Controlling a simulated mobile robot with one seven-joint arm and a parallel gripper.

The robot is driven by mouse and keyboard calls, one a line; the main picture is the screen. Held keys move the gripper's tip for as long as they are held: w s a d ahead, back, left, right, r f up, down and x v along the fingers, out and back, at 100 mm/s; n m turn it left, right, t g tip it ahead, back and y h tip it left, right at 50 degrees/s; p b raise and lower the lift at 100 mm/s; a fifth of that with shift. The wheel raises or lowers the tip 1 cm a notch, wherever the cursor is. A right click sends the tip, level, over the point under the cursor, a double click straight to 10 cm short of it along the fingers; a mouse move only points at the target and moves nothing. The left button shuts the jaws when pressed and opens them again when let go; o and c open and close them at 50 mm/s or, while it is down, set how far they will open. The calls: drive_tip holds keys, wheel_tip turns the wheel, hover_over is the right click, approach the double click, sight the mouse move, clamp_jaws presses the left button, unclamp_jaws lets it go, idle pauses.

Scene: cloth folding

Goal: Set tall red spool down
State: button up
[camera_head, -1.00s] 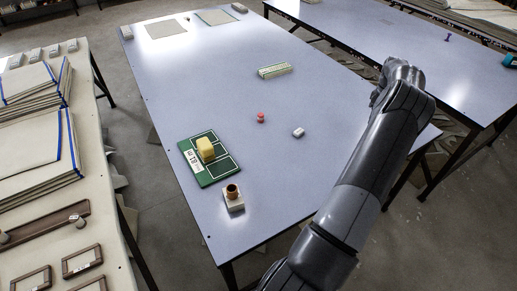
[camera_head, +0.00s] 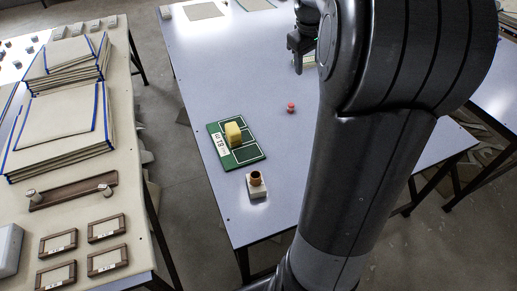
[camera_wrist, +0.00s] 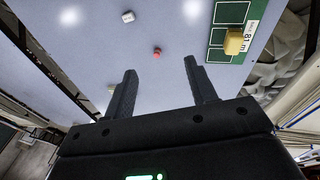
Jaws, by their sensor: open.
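A small red spool (camera_head: 291,107) stands on the pale blue table (camera_head: 205,75), right of the green board. It also shows in the wrist view (camera_wrist: 157,52), beyond the fingertips. My gripper (camera_head: 300,50) is above the far part of the table. In the wrist view its two fingers (camera_wrist: 160,72) are spread apart with nothing between them. The gripper is apart from the spool.
A green board (camera_head: 250,153) with a yellow block (camera_head: 233,134) lies near the table's left edge. A brown cup-shaped piece (camera_head: 256,178) sits on a pale block in front. A small white block (camera_wrist: 128,16) lies near the spool. A side table with stacked panels (camera_head: 60,130) stands left.

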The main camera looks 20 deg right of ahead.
drive_tip(key=s+a+r+t, duration=0.2)
drive_tip(key=s+a, duration=0.9)
drive_tip(key=a, duration=0.5)
drive_tip(key=s+a+f+m+t+y, duration=0.1)
drive_tip(key=s+a+f, duration=0.3)
drive_tip(key=s+a, duration=0.4)
drive_tip(key=s+m+y, duration=0.1)
drive_tip(key=s, duration=0.2)
drive_tip(key=shift+s+f+t, duration=0.3)
drive_tip(key=shift+o, duration=0.3)
